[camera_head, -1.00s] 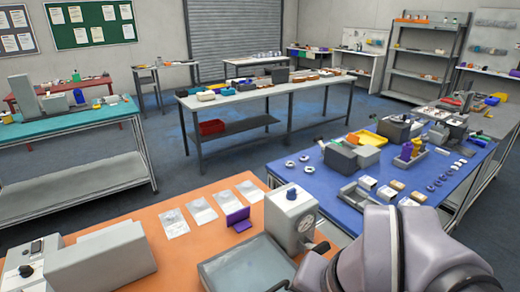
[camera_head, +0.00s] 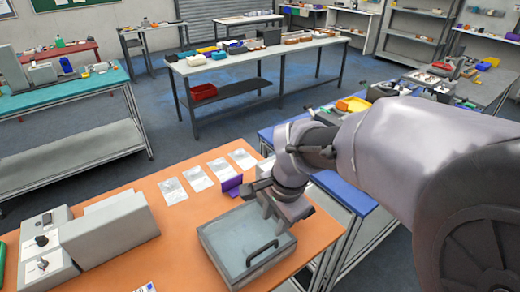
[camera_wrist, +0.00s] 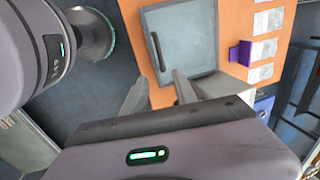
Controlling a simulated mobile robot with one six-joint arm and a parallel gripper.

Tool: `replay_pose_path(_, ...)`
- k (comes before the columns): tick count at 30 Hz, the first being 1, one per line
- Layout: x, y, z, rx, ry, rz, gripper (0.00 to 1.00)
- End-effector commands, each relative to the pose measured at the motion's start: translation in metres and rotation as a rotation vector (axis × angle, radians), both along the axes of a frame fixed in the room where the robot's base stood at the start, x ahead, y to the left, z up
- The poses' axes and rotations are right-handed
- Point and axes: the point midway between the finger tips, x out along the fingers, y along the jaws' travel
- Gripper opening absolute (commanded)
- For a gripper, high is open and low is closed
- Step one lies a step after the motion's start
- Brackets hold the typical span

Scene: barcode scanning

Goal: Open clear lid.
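A shallow grey box with a clear lid (camera_head: 228,236) sits near the front edge of the orange table. The lid looks flat and closed, with a dark bar handle (camera_head: 262,253) on its near right part. In the wrist view the clear lid (camera_wrist: 190,35) is at the top, with its handle (camera_wrist: 158,51) along the left side. My gripper (camera_head: 271,212) is over the far right part of the box in the head view. In the wrist view its two fingers (camera_wrist: 160,88) are spread and empty, pointing toward the handle end, apparently apart from it.
A purple stand (camera_head: 231,186) and several printed sheets (camera_head: 198,178) lie beyond the box. A grey machine (camera_head: 108,230) stands to its left. A blue table (camera_head: 345,190) adjoins on the right, partly hidden by my arm.

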Motion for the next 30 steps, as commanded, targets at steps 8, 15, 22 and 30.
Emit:
replay_pose_path(8, 0.012, 0.009, -0.090, 0.000, 0.006, 0.001, 0.34)
replay_pose_path(15, 0.021, 0.015, -0.138, -0.001, 0.002, 0.002, 0.34)
replay_pose_path(22, 0.024, 0.016, -0.148, 0.001, 0.000, 0.001, 0.34)
replay_pose_path(30, 0.024, 0.016, -0.148, 0.001, 0.000, 0.001, 0.18)
